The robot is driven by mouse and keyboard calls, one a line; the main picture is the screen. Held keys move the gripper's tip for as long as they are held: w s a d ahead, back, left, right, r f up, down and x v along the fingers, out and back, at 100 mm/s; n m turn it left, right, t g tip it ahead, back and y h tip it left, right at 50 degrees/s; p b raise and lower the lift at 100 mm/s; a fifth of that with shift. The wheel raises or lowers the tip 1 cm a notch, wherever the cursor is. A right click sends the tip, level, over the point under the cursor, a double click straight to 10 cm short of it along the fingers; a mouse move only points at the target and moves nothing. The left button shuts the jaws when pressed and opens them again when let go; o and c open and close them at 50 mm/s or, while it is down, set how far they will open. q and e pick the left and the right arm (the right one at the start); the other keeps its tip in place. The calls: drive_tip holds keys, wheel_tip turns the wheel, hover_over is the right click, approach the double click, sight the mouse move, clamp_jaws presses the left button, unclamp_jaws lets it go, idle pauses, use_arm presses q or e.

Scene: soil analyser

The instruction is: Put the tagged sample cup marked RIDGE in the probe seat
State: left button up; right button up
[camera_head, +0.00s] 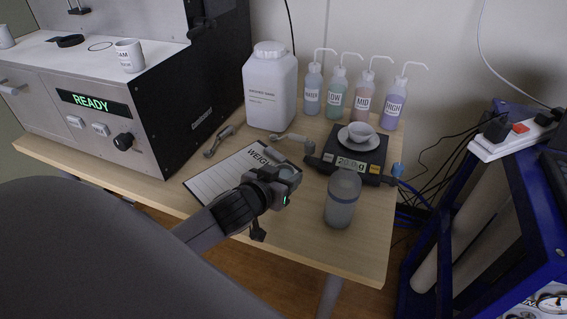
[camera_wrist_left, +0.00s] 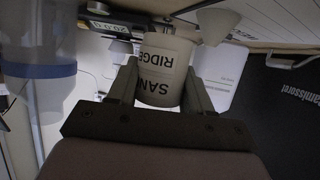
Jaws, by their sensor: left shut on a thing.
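The sample cup (camera_wrist_left: 165,70) is pale, with black text reading SAN and RIDGE, upside down in the left wrist view. My left gripper (camera_head: 283,181) is shut on it, with a finger on each side. In the head view the cup (camera_head: 289,171) is mostly hidden by the gripper and is held above the table near the clipboard. The analyser (camera_head: 95,125) stands at the left with a green READY display. My right gripper does not show.
A cup ending in AM (camera_head: 129,56) stands on the analyser's top. A clipboard (camera_head: 222,185) lies on the table (camera_head: 285,240).

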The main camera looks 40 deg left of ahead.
use_arm(q)
drive_tip(key=shift+f+b, duration=0.5)
drive_tip(key=shift+f, duration=1.95)
drive_tip(key=shift+f, duration=0.1)
drive_tip(key=o, duration=1.1)
